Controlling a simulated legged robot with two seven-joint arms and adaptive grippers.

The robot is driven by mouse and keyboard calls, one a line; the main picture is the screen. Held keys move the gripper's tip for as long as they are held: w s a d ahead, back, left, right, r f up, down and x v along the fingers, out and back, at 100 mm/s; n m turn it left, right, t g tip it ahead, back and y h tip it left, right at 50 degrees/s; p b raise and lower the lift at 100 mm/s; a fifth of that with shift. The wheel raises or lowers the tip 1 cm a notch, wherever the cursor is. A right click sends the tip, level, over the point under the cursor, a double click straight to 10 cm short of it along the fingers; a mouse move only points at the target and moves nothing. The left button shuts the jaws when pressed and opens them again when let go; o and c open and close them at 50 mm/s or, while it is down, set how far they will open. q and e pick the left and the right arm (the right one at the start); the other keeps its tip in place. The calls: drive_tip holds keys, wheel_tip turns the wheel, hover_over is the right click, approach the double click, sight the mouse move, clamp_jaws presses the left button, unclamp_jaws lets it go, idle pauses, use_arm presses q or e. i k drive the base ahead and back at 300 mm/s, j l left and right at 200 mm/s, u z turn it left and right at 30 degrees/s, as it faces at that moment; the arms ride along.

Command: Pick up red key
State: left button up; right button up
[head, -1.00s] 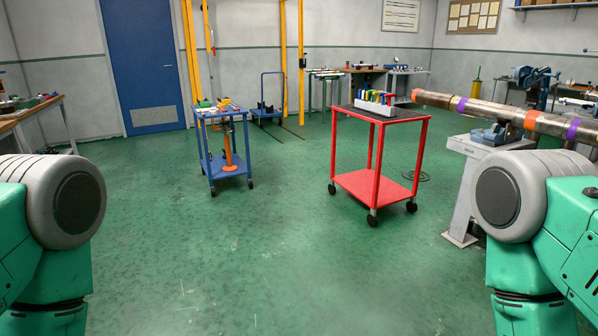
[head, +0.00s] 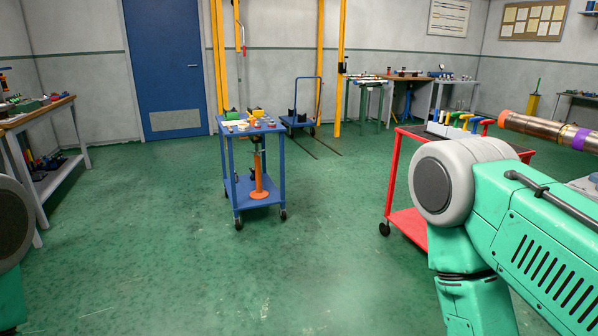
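I cannot make out a red key for certain. A pale rack (head: 452,132) with several coloured handles, among them blue, green and yellow, stands on the red cart (head: 402,160) at the right. Which of these is a red key is too small to tell. My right arm covers much of that cart. Neither of my grippers is in view; only upper parts of my two arms show at the left and right edges.
A blue cart (head: 233,186) with small items and an orange stand (head: 259,178) is ahead. A workbench (head: 38,112) is at the left, a pipe (head: 548,130) at the right. Green floor (head: 190,270) is clear in front. A blue door (head: 165,65) is behind.

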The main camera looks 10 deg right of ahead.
sight(487, 122)
drive_tip(key=i+l+z, duration=0.2)
drive_tip(key=i+z, duration=0.2)
drive_tip(key=i, duration=0.15)
drive_tip(key=i+z, duration=0.4)
drive_tip(key=i, duration=0.15)
drive_tip(key=i+j+z, duration=0.15)
drive_tip(key=i+z, duration=0.3)
drive_tip(key=i, duration=0.15)
drive_tip(key=i+j+z, duration=0.4)
drive_tip(key=i+l, duration=0.05)
drive_tip(key=i, duration=0.05)
